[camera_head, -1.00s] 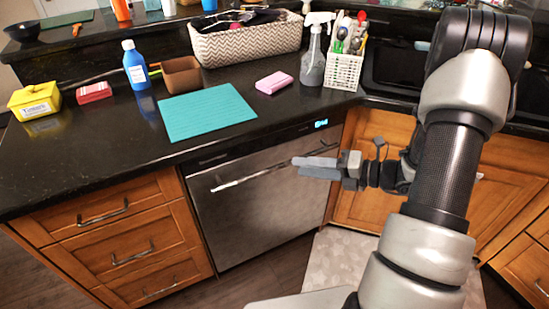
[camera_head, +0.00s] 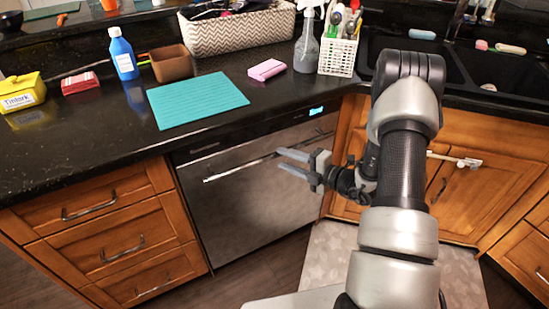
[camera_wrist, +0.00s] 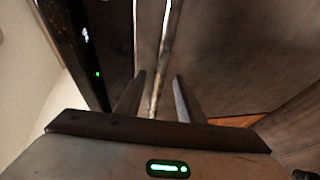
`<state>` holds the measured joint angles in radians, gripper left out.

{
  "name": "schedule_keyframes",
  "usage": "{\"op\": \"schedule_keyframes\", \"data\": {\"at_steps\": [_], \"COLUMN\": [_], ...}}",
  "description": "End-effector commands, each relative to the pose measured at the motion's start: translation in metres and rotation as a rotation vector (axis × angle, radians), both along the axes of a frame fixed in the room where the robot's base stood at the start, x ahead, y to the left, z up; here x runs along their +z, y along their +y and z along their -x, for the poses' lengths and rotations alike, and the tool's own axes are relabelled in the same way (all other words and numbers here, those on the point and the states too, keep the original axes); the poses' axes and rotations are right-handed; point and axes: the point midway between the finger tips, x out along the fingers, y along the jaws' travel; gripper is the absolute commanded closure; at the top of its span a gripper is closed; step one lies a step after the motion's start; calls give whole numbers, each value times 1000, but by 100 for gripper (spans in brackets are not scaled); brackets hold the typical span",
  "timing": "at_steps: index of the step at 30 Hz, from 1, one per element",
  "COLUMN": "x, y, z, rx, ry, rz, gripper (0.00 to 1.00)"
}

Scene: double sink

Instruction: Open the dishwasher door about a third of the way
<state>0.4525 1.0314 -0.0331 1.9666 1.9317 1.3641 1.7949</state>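The dishwasher (camera_head: 250,205) has a dark steel front set under the counter, and its door looks shut. Its long bar handle (camera_head: 222,175) runs across the upper door. A black panel with a lit blue display (camera_head: 316,111) lies above it. My gripper (camera_head: 279,159) is in front of the door's right half, its fingers pointing left toward the handle. The fingers are spread apart. In the wrist view the handle (camera_wrist: 167,45) runs between the two fingertips (camera_wrist: 159,77), with a gap to each. I cannot tell how deep between the fingers the bar sits.
Wooden drawers (camera_head: 110,225) flank the dishwasher on the left, and a sink cabinet (camera_head: 478,190) is on the right. A mat (camera_head: 330,260) lies on the floor. The counter above holds a teal mat (camera_head: 197,100), a blue bottle (camera_head: 123,55) and a pink sponge (camera_head: 267,70).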

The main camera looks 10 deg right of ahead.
Motion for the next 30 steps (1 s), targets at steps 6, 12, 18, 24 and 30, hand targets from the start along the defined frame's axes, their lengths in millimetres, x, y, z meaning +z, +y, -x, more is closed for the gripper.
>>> {"op": "schedule_keyframes", "data": {"at_steps": [6, 12, 18, 24, 30], "x": [-8, -9, -9, -9, -9], "y": [24, 32, 33, 33, 33], "z": [-27, -38, -39, -38, -38], "rx": [1, -1, -1, -1, 0], "ry": [-1, -1, -1, 0, -1], "rz": [1, 2, 2, 2, 1], "gripper": [65, 65, 65, 85, 100]}}
